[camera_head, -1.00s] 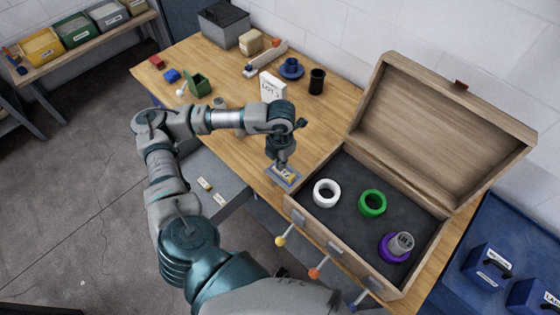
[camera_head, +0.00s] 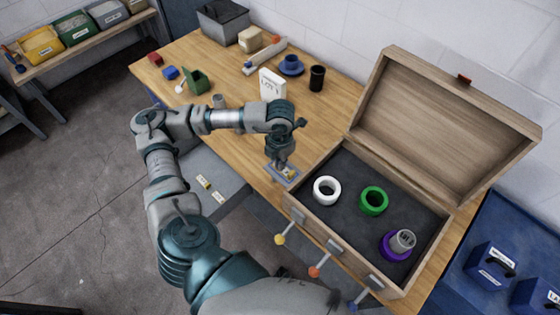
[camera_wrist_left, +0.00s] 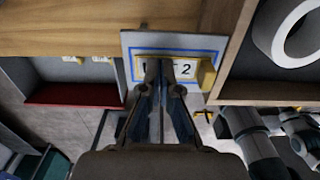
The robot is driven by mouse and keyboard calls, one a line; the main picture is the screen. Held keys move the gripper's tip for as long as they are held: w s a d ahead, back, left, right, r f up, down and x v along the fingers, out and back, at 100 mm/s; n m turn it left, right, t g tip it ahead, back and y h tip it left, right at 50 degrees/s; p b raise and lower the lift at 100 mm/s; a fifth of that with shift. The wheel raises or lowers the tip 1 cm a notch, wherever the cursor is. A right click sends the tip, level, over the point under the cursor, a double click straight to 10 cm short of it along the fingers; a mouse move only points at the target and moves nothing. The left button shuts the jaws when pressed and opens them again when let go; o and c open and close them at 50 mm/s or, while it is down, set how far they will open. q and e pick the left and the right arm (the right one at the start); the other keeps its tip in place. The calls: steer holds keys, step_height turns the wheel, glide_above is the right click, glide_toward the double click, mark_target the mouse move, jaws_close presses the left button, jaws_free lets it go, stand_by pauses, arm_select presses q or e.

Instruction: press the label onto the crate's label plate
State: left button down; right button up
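The label (camera_wrist_left: 185,68) is a white strip with dark lettering ending in "2" and a yellow-edged frame. It lies over the grey label plate (camera_wrist_left: 135,42), inside a blue outline; whether it is stuck cannot be told. A yellow block (camera_wrist_left: 207,75) stands at its right end. My left gripper (camera_wrist_left: 166,66) has its fingertips together in front of the label's middle, hiding some letters. In the head view the left gripper (camera_head: 283,166) is at the plate (camera_head: 280,178) by the table's front edge, beside the open wooden crate (camera_head: 325,226). My right gripper is not in view.
The crate holds a white ring (camera_head: 327,190), a green ring (camera_head: 374,200) and a purple ring (camera_head: 394,247). Levers with coloured knobs (camera_head: 280,240) stick out in front. An open drawer (camera_head: 190,172) holds small labels. A white sign (camera_head: 272,85) stands behind my wrist.

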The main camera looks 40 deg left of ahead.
arm_select(q)
steer(key=shift+r+p, duration=2.05)
steer(key=shift+r, duration=1.5)
steer(key=shift+f, duration=0.1)
